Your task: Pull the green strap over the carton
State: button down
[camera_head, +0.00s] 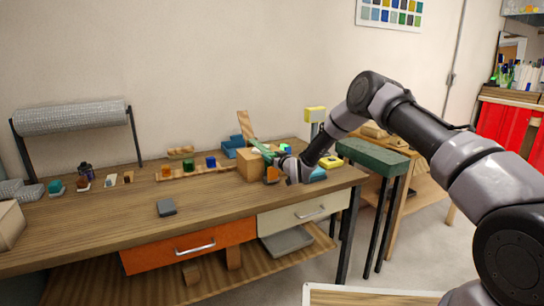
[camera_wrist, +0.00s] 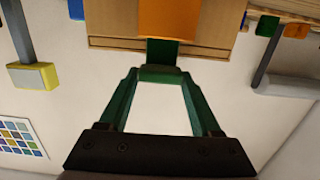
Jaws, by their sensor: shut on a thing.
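The tan carton (camera_head: 249,166) stands on the wooden workbench, towards its right end. The green strap (camera_head: 262,149) shows as a thin green band at the carton's upper right, beside my gripper (camera_head: 284,168). In the wrist view, my gripper (camera_wrist: 161,75) is shut on a green end piece of the strap. A darker green stretch of the strap (camera_wrist: 163,54) runs from the fingertips towards the carton (camera_wrist: 112,22). An orange piece (camera_wrist: 168,18) covers the middle of the carton there. My arm and wrist hide part of the strap and the carton's right side in the head view.
Small coloured blocks on a wooden strip (camera_head: 190,173) lie left of the carton. Blue boxes (camera_head: 235,144) are behind it. A green-topped stand (camera_head: 372,157) is at the right. The bench front is mostly clear.

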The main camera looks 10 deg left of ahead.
jog(key=shift+s+d+f, duration=0.1)
jog(key=shift+s+f, duration=0.05)
jog(key=shift+f, duration=0.4)
jog(key=shift+s+d+f, duration=0.1)
jog(key=shift+f, duration=0.4)
jog(key=shift+c, duration=0.4)
grip_release()
jog(key=shift+w+a+f, duration=0.1)
jog(key=shift+w+f, duration=0.1)
jog(key=shift+r, duration=0.35)
jog(key=v, duration=1)
jog(key=shift+s+r, duration=0.15)
jog(key=shift+s, duration=0.2)
